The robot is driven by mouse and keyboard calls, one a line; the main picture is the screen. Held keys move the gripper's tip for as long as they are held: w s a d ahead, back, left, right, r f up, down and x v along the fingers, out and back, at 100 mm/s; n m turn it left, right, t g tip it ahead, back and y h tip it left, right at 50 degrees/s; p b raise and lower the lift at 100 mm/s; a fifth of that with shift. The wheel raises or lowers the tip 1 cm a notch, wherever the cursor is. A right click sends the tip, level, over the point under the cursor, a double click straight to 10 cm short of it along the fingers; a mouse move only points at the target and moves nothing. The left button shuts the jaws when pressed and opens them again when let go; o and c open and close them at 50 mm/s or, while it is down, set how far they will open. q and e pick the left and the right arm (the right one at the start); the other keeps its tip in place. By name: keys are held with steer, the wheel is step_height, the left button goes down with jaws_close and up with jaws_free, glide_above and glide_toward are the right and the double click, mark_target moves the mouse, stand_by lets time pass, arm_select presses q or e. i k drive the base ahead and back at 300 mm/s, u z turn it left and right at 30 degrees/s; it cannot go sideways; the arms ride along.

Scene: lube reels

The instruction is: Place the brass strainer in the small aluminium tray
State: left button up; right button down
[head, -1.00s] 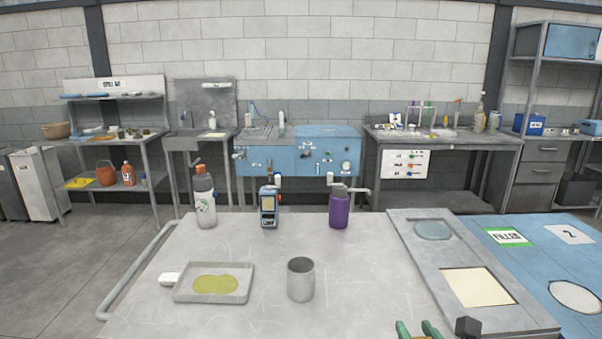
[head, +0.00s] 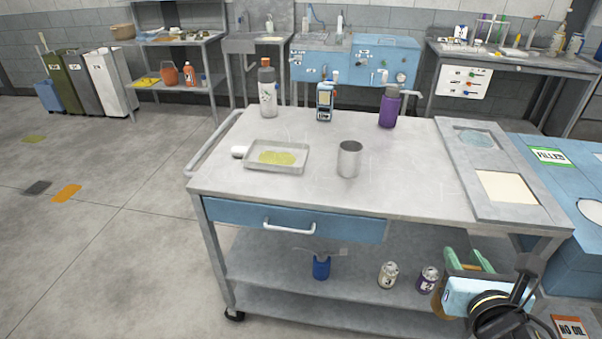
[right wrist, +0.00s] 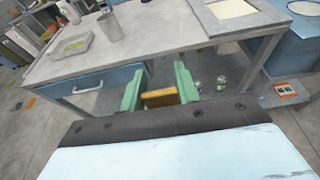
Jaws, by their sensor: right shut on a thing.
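The small aluminium tray (head: 274,170) lies at the left of the cart top, with a flat yellow-green patch inside; it also shows in the right wrist view (right wrist: 62,56). My right gripper (head: 465,262) is in front of the cart's right part, lower than the top in the picture and well to the right of the tray. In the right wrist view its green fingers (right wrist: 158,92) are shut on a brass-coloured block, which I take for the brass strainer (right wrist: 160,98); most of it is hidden. My left gripper is not in view.
A metal cup (head: 349,160) stands right of the tray. A grey panel (head: 465,180) covers the top's right side. Cans (head: 388,275) are on the lower shelf.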

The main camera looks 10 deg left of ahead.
mark_target(268, 155)
steer(key=k, duration=0.75)
steer(key=u, duration=1.1)
steer(key=i, duration=0.9)
steer(key=u, duration=0.45)
steer(key=i, duration=1.05)
steer(key=z, duration=1.05)
steer(key=i, duration=0.45)
steer(key=z, duration=0.55)
